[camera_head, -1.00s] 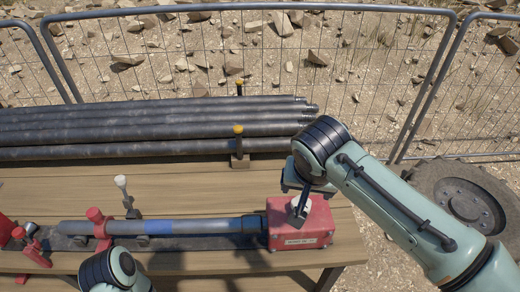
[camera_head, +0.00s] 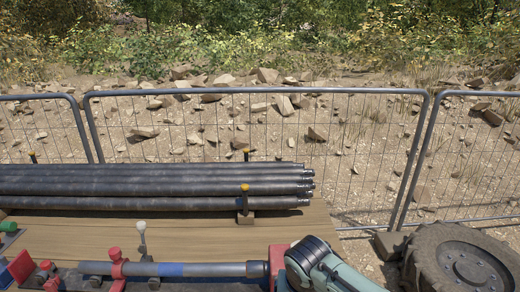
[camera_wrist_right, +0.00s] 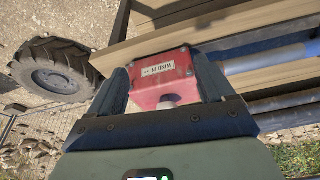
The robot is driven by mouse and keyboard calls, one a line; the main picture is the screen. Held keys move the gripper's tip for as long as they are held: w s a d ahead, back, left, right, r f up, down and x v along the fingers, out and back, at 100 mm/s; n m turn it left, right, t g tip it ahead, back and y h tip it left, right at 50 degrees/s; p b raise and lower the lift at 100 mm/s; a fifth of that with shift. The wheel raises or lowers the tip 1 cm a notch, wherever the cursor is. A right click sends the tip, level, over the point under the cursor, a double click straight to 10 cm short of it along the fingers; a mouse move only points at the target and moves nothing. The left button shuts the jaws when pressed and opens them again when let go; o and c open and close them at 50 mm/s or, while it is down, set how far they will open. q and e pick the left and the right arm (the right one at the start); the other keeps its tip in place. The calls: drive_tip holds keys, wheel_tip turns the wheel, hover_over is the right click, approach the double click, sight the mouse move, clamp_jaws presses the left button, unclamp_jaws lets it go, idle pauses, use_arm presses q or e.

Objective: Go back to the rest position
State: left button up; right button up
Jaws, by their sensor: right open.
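My right arm (camera_head: 325,262) shows at the bottom of the head view, in front of the red box (camera_head: 276,258) at the end of the bench. My right gripper (camera_wrist_right: 168,88) is open and empty in the right wrist view. Its two dark fingers stand apart, with the red box (camera_wrist_right: 162,72) and its pale label seen between them. I cannot tell how far the fingers are from the box. In the head view the right gripper itself is hidden or below the frame. My left gripper is not in view.
Dark pipes (camera_head: 150,187) lie stacked on the wooden bench (camera_head: 180,232). A grey pipe with a blue band (camera_head: 170,270) runs into the red box. A wire fence (camera_head: 260,130) stands behind. A large tyre (camera_head: 460,262) lies at the right.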

drive_tip(key=s+f+n+g+y+p, duration=0.1)
drive_tip(key=s+f+g+y+p, duration=0.15)
drive_tip(key=f, duration=2.25)
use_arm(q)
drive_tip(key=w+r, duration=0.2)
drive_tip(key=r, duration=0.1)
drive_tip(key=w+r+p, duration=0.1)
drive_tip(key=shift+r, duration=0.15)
use_arm(e)
drive_tip(key=s+d+f+m+g, duration=0.1)
drive_tip(key=s+d+f+m, duration=0.1)
drive_tip(key=s+f, duration=0.6)
drive_tip(key=s+d+f+m+g+y, duration=0.1)
drive_tip(key=s+d+f, duration=0.1)
drive_tip(key=s+f, duration=0.6)
drive_tip(key=s, duration=0.7)
drive_tip(key=shift+f+m, duration=0.25)
drive_tip(key=shift+m, duration=0.15)
drive_tip(key=shift+w, duration=0.1)
